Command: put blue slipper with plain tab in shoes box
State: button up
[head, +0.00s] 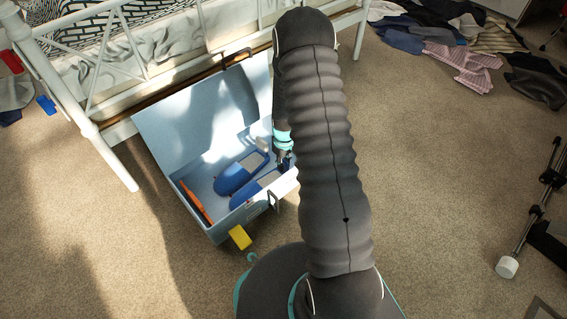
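The shoes box (182,132) is a light blue open box on the carpet, its lid raised against the bed side. Two blue slippers lie inside it: one (226,184) near the middle and one (243,197) closer to the front wall. Their tabs are too small to tell which is plain. My gripper (285,163) points down at the box's right end, by the right end of the front slipper. My arm hides part of that end. Whether the fingers are open, shut or touching the slipper cannot be seen.
An orange item (194,200) lies along the box's left wall. A yellow block (240,237) is on the carpet in front. A white bed frame (118,165) stands behind. Clothes (464,62) lie at the upper right, a black stand (533,217) at the right. Carpet between is clear.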

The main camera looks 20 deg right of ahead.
jog(key=shift+o, duration=1.1)
notch_tip(320, 180, up, 12)
jog(key=shift+d, duration=0.1)
